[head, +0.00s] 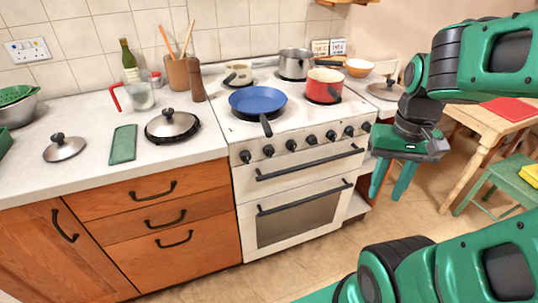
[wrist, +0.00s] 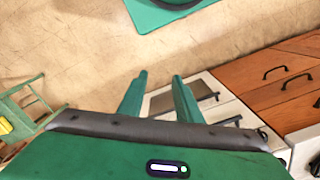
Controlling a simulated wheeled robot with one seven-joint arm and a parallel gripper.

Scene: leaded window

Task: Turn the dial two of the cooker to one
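The white cooker (head: 300,172) stands against the tiled wall. A row of several black dials runs along its front panel; the second from the left (head: 268,151) sits beside the leftmost dial (head: 245,156). Dial markings are too small to read, so I cannot tell their settings. My gripper (head: 388,197) hangs to the right of the cooker's front, apart from the dials, pointing down. Its two fingers are spread with nothing between them. In the wrist view my gripper (wrist: 160,80) is also open, with part of the cooker (wrist: 228,107) beyond and right of the fingers.
A blue pan (head: 258,100), a red pot (head: 323,85) and a steel pot (head: 296,63) stand on the hob. The blue pan's handle points out over the front edge near the dials. Oven handles (head: 308,163) project below. A wooden table (head: 480,125) and green chair (head: 505,172) stand right.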

